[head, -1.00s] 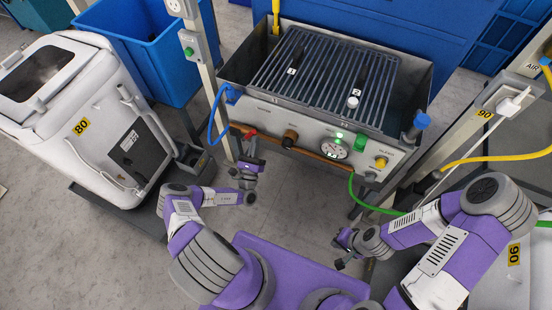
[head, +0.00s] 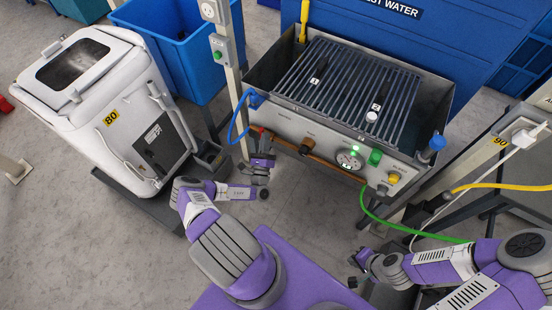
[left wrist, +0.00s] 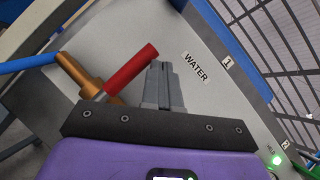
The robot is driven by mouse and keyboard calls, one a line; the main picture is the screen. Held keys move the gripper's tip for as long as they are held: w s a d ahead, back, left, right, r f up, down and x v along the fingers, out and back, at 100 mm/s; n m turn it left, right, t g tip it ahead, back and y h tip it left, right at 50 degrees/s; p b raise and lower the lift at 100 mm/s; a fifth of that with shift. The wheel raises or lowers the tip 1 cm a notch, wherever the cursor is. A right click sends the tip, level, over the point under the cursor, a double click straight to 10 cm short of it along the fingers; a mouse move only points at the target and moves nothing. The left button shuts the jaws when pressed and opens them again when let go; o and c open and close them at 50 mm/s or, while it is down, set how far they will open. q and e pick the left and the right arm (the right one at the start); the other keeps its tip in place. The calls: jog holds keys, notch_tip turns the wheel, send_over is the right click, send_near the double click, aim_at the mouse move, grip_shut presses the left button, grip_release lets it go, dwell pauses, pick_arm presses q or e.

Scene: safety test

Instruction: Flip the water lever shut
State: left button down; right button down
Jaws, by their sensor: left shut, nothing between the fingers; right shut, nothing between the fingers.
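The water lever (left wrist: 138,66) is a red handle on a brass valve (left wrist: 80,72) at the tank's front panel, beside the label "WATER" (left wrist: 196,67). In the left wrist view it slants up and right from the valve. My left gripper (left wrist: 158,72) is shut and empty, its fingertips just right of the lever's free end; I cannot tell whether they touch. In the head view my left gripper (head: 262,142) is at the panel's left end and mostly hides the lever. My right gripper (head: 356,270) is shut and empty, low and away from the panel.
The grey tank with a slatted rack (head: 345,85) has a gauge (head: 349,159) and knobs on its front. A blue hose (head: 236,125) hangs at its left, a green hose (head: 395,225) at its right. A post (head: 229,70) stands left of it. A white machine (head: 100,110) is further left.

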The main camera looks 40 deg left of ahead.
dwell(0.4)
pick_arm(q)
jog(key=s+d+p, duration=0.3)
jog(key=s+d, duration=0.4)
jog(key=d, duration=0.3)
jog(key=shift+s+d, duration=0.25)
jog(key=shift+s, duration=0.15)
jog(key=shift+d, duration=0.1)
